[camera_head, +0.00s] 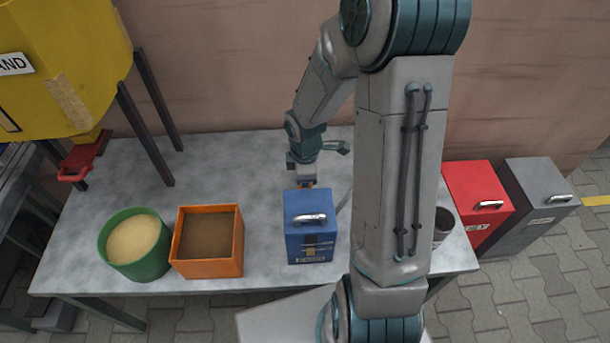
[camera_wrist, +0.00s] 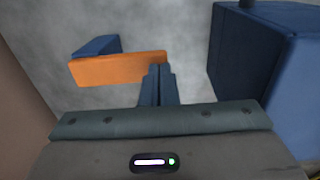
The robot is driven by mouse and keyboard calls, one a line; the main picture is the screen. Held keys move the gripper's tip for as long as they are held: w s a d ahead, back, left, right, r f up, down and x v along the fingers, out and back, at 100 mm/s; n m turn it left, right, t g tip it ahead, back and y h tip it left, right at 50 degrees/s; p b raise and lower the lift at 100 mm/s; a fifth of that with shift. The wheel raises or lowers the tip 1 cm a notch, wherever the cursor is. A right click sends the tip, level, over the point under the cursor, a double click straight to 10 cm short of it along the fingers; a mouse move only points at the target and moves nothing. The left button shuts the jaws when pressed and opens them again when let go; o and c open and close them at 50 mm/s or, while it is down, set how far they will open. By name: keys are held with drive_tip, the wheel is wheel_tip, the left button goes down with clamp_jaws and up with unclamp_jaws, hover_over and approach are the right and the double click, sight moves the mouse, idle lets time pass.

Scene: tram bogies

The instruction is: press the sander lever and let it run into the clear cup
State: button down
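A blue box (camera_head: 310,226) with a metal handle on top stands on the table; its side shows in the wrist view (camera_wrist: 270,80). I take it for the sander, but cannot be sure. An orange plate (camera_wrist: 115,68), perhaps the lever, shows with a blue piece behind it in the wrist view. My gripper (camera_wrist: 160,68) is shut, its fingertips overlapping the plate's right end; whether they touch it I cannot tell. In the head view it is just behind the blue box. A cup (camera_head: 442,226) is partly hidden by my arm; whether it is the clear cup is unclear.
A green tub of sand (camera_head: 139,262) and an orange box (camera_head: 208,268) stand on the grey table (camera_head: 110,190) at left. A yellow hopper (camera_head: 65,55) with a red handle (camera_head: 84,157) is above. Red (camera_head: 478,205) and grey (camera_head: 540,195) boxes stand at right.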

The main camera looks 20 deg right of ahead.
drive_tip(key=s+r+p, duration=0.3)
drive_tip(key=r+p, duration=0.1)
drive_tip(key=r, duration=0.8)
drive_tip(key=shift+a+r, duration=0.2)
idle(0.3)
drive_tip(key=s+r+m+t+p, duration=0.2)
drive_tip(key=s+r+m+p, duration=0.1)
drive_tip(key=s+r+m, duration=0.8)
drive_tip(key=shift+s+a+r+m, duration=0.35)
drive_tip(key=shift+a+r+m, duration=0.1)
drive_tip(key=shift+r+m, duration=1.95)
idle(2.0)
